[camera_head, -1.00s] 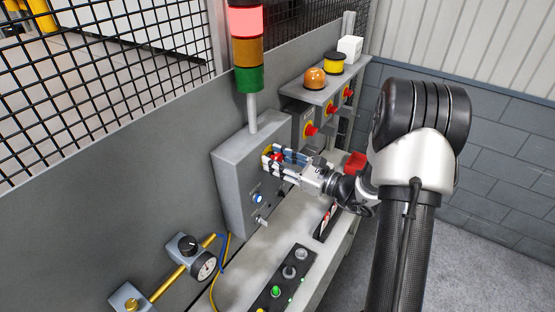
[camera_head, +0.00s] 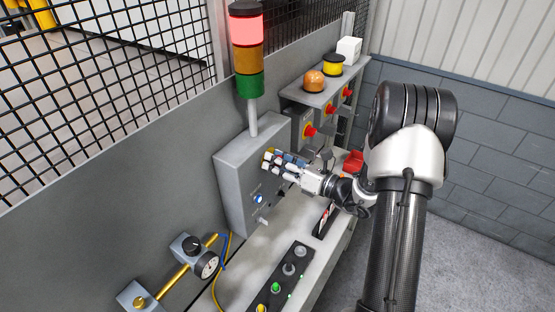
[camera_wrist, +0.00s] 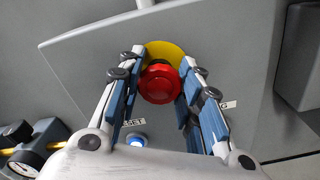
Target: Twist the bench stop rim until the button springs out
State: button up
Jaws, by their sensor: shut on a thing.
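The bench stop is a red mushroom button (camera_wrist: 159,84) with a round rim on a yellow disc (camera_wrist: 163,51), on the face of a grey box (camera_head: 232,190). My gripper (camera_head: 268,160) reaches the box from the right. In the wrist view its two blue-padded fingers (camera_wrist: 160,72) stand on either side of the red rim and are shut on it. In the head view the fingers hide the red button, and only a little yellow shows beside them. I cannot tell whether the button is in or out.
A stack light (camera_head: 247,32) above the box glows red. A lit blue button (camera_head: 258,199) sits lower on the box. More red stop buttons (camera_head: 309,131) are on boxes behind my gripper. A control strip (camera_head: 275,290) and a gauge (camera_head: 206,265) are in front.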

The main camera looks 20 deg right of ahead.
dwell(0.3)
jog(key=o, duration=1.1)
jog(key=v, duration=1.2)
